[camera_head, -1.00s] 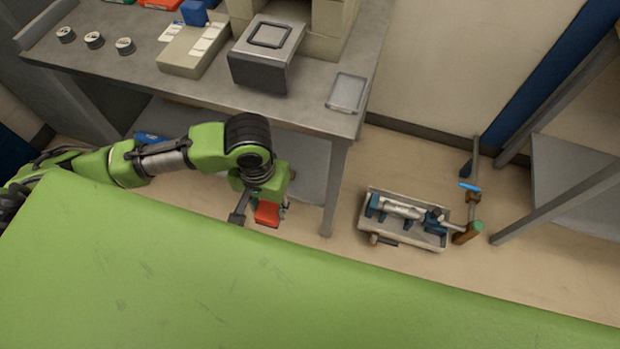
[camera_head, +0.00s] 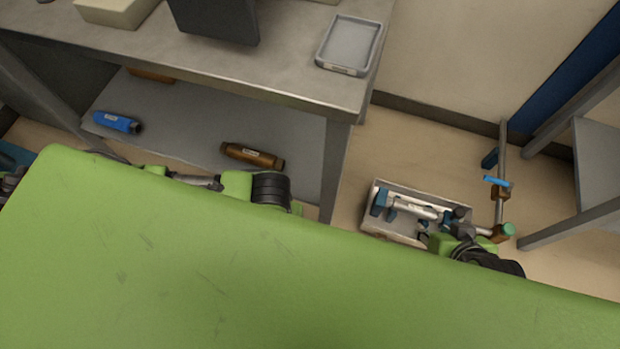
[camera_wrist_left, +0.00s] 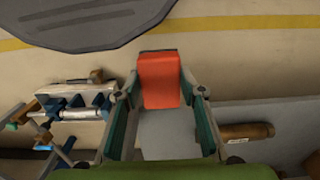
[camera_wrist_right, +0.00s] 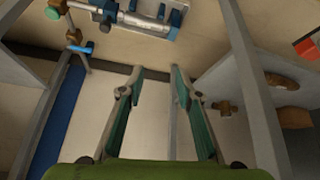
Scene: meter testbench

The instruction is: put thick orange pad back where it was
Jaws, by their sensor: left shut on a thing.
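The thick orange pad (camera_wrist_left: 160,72) shows in the left wrist view, between the fingers of my left gripper (camera_wrist_left: 160,96). The gripper is shut on it and holds it with its far end sticking out. In the head view the left gripper and the pad are hidden behind my green body; only part of the left arm shows. My right gripper (camera_wrist_right: 156,74) is open, its fingers apart and nothing between them.
A workbench (camera_head: 285,88) stands at left, with a shallow grey tray (camera_head: 348,46) on its corner. Its lower shelf (camera_head: 190,128) holds a blue cylinder (camera_head: 117,123) and a brown cylinder (camera_head: 252,156). A metal stand (camera_head: 500,170) is right of the floor tray. A rack (camera_head: 585,217) stands at far right.

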